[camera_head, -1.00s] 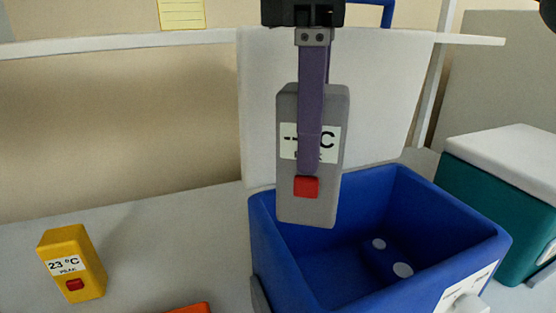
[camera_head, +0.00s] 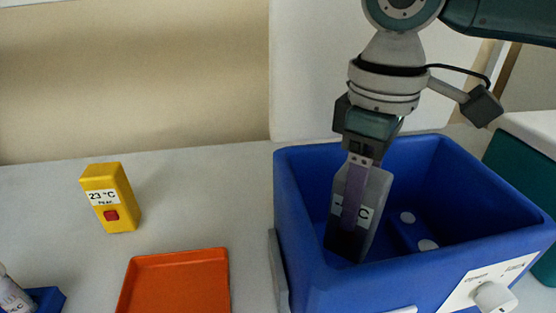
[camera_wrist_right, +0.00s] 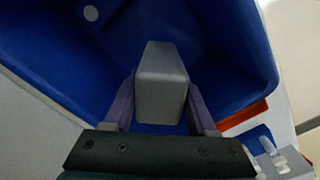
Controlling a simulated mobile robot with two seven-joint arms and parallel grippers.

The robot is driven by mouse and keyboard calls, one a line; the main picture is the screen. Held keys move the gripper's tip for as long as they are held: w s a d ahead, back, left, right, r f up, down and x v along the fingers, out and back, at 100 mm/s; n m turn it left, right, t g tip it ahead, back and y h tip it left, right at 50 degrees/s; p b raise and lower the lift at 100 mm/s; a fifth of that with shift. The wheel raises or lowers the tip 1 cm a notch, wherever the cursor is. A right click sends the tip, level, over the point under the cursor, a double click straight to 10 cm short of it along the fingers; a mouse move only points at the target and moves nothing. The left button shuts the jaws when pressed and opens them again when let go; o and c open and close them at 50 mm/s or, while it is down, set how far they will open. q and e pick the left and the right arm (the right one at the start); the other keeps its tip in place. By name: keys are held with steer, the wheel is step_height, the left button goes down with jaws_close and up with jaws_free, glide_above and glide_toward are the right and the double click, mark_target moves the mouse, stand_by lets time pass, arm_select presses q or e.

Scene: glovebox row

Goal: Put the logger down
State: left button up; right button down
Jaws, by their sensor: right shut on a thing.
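The grey logger (camera_head: 372,205) has a white label, partly covered by a purple finger. My right gripper (camera_head: 354,205) is shut on it and holds it nearly upright, slightly tilted, inside the blue cool box (camera_head: 300,215), near the left inner wall. I cannot tell whether its lower end touches the floor of the box. In the right wrist view the logger (camera_wrist_right: 162,80) sits between the two purple fingers (camera_wrist_right: 160,105), with blue walls around it. A yellow logger (camera_head: 107,200) reading 23 °C stands on the bench. My left gripper is not in view.
An orange tray (camera_head: 175,285) lies on the bench left of the blue box. A small bottle (camera_head: 12,295) and a blue holder (camera_head: 47,298) are at the lower left. A teal box with a pale lid (camera_head: 535,130) stands at the right.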

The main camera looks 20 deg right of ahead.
steer(key=shift+f, duration=2.1)
steer(key=shift+f, duration=0.15)
steer(key=shift+c, duration=1)
jaws_free()
step_height(320, 180, up, 12)
steer(key=shift+r, duration=0.2)
